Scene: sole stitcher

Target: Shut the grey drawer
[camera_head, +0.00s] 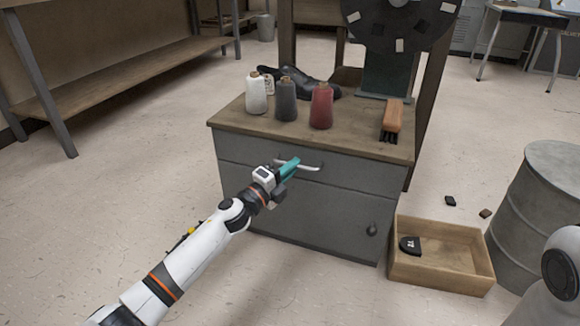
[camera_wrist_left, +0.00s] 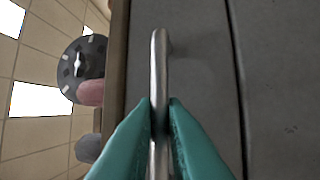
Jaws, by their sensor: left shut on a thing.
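The grey drawer (camera_head: 345,178) is the upper front of a grey cabinet with a wooden top. In the head view its front looks about flush with the cabinet, though I cannot tell if a small gap is left. Its pale metal bar handle (camera_head: 312,167) also shows in the left wrist view (camera_wrist_left: 160,70). My left gripper (camera_head: 289,168) has teal fingers, which are shut on the handle (camera_wrist_left: 159,125) from both sides. The gripper hides the handle's left end in the head view. My right gripper is not in view.
Thread spools, white (camera_head: 256,95), dark (camera_head: 286,102) and red (camera_head: 321,106), stand on the cabinet top with black shoes (camera_head: 318,88) and a brush (camera_head: 392,118). A wooden box (camera_head: 440,278) and a grey drum (camera_head: 545,205) stand at right.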

